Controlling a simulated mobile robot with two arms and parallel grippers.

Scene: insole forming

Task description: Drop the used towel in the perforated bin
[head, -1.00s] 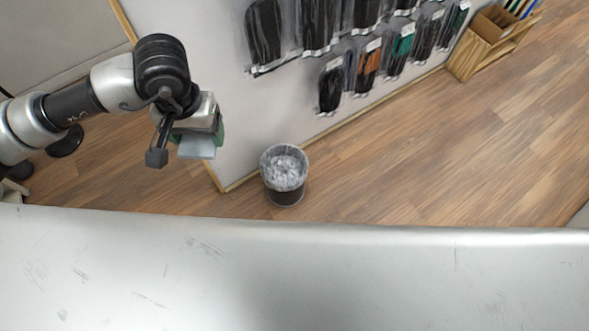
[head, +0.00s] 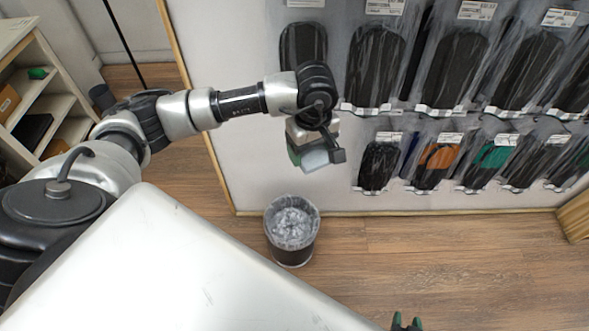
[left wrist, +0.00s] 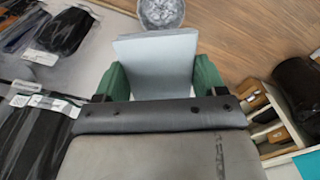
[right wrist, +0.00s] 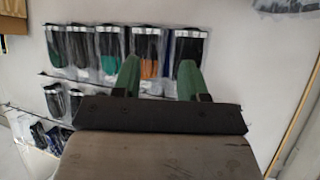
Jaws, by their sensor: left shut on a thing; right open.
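The used towel (head: 316,160) is a light grey-blue flat piece held in my left gripper (head: 308,148). In the left wrist view the towel (left wrist: 155,62) sits between the two green fingers, which are shut on it. The bin (head: 292,253) is a dark round bin with a clear plastic liner, standing on the floor by the wall. In the head view the towel appears above the bin, apart from it. The bin rim also shows past the towel in the left wrist view (left wrist: 161,14). My right gripper (right wrist: 157,78) is open and empty; its green tips (head: 407,322) peek in at the bottom edge of the head view.
Packaged insoles (head: 440,70) hang in rows on the wall behind the bin. A white shelf (head: 50,85) stands at the left. A silvery surface (head: 190,270) fills the lower left. The wood floor (head: 400,260) right of the bin is clear.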

